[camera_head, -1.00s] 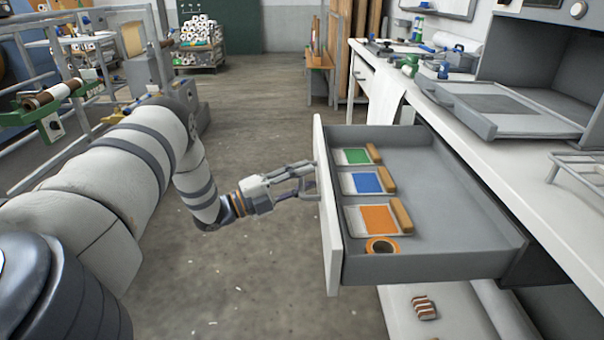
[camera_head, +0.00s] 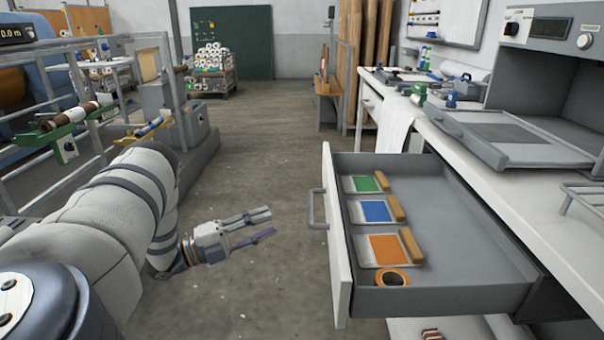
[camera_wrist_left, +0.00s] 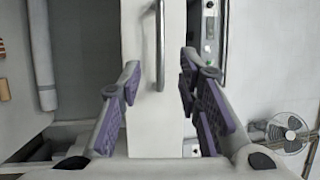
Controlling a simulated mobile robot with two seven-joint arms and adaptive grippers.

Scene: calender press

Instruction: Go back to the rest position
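My left gripper (camera_head: 265,224) is open and empty over the floor, to the left of the open drawer (camera_head: 455,298). In the left wrist view its two purple-padded fingers (camera_wrist_left: 160,85) are spread apart, with the drawer's white front (camera_wrist_left: 138,60) and its bar handle (camera_wrist_left: 160,45) beyond them. In the head view a gap separates the fingertips from the drawer handle (camera_head: 312,208). My right gripper is not in view.
The drawer holds green (camera_head: 363,184), blue (camera_head: 374,211) and orange (camera_head: 384,250) cards and a tape roll (camera_head: 392,278). It juts from the white counter (camera_head: 470,145). A metal railing (camera_head: 90,130) stands at the left. Floor (camera_head: 265,135) between them is clear.

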